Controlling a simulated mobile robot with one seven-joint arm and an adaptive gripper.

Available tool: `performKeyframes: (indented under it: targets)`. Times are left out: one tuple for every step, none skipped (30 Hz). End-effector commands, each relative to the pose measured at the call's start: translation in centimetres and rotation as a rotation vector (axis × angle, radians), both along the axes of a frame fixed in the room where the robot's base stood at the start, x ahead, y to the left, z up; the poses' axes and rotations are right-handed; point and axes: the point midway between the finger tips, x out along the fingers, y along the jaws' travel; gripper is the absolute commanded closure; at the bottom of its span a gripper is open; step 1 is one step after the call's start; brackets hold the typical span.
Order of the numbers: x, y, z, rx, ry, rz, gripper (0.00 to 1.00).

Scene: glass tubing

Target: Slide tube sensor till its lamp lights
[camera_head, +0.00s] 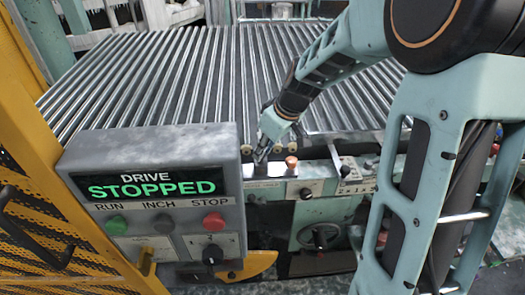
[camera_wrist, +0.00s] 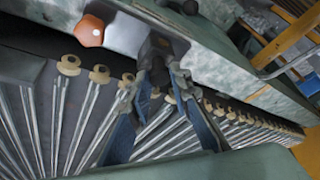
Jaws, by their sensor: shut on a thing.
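My gripper (camera_head: 265,150) reaches down to the front rail of the tube bed. In the wrist view its two fingers (camera_wrist: 158,75) are closed on a small dark block at the rail, which I take to be the tube sensor (camera_wrist: 158,44). In the head view the fingers mostly hide this block. Glass tubes (camera_head: 170,75) lie side by side across the bed, their ends by pale rollers (camera_wrist: 98,75). No lit lamp shows on the block; its lamp cannot be made out.
An orange-brown knob (camera_head: 291,162) stands on the rail right of my gripper; it also shows in the wrist view (camera_wrist: 90,30). A grey control box (camera_head: 150,140) reading "DRIVE STOPPED" stands at front left, beside a yellow mesh guard (camera_head: 30,190). A handwheel (camera_head: 320,236) sits below the rail.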

Motion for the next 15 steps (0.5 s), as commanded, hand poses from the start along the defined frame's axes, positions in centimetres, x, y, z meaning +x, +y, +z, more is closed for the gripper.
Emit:
performKeyframes:
  targets:
    - [0.07,-0.27,-0.28,-0.001,-0.002,-0.002,1.0]
    - [0.05,-0.33,-0.23,-0.001,-0.001,-0.002,1.0]
    - [0.03,-0.37,-0.13,-0.001,-0.001,-0.002,1.0]
    - [0.02,-0.36,-0.07,-0.001,-0.001,-0.001,1.0]
    - [0.01,-0.35,-0.02,0.0,0.0,-0.001,1.0]
    - [0.01,-0.35,-0.02,0.0,0.0,-0.001,1.0]
    - [0.01,-0.35,-0.02,0.0,0.0,-0.001,1.0]
    - [0.01,-0.35,-0.02,0.0,0.0,-0.001,1.0]
    - [0.01,-0.35,-0.02,0.0,0.0,-0.001,1.0]
    - [0.01,-0.35,-0.02,0.0,0.0,-0.001,0.79]
    - [0.01,-0.34,-0.02,0.0,0.0,-0.001,0.76]
    - [0.01,-0.34,-0.02,-0.001,-0.001,0.0,0.72]
    - [0.01,-0.34,-0.02,-0.001,-0.001,0.0,0.68]
    - [0.02,-0.33,-0.02,-0.001,-0.001,0.0,0.65]
    - [0.01,-0.33,-0.02,-0.001,-0.001,0.0,0.63]
